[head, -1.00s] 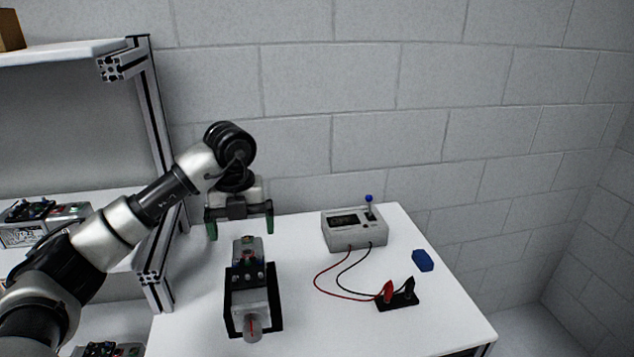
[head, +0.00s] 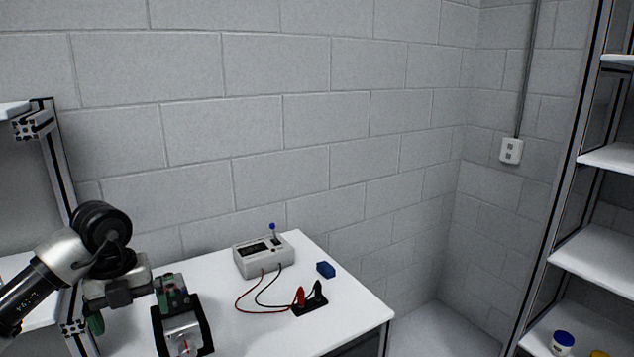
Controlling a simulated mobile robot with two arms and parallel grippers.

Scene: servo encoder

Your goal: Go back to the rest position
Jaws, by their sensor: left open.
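My left gripper (head: 128,312) is at the lower left of the head view, open, with its green-tipped fingers pointing down. Nothing shows between the fingers that I can make out. It is beside the servo unit (head: 182,330), which sits in a black holder on the white table (head: 245,338). The front of the servo unit is cut off by the bottom edge. My right gripper is not in view.
A grey meter box (head: 264,257) with a blue-knobbed lever stands at the back of the table. Red and black leads run to a clip block (head: 310,304). A blue block (head: 325,269) lies nearby. Shelves (head: 590,262) stand at the right.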

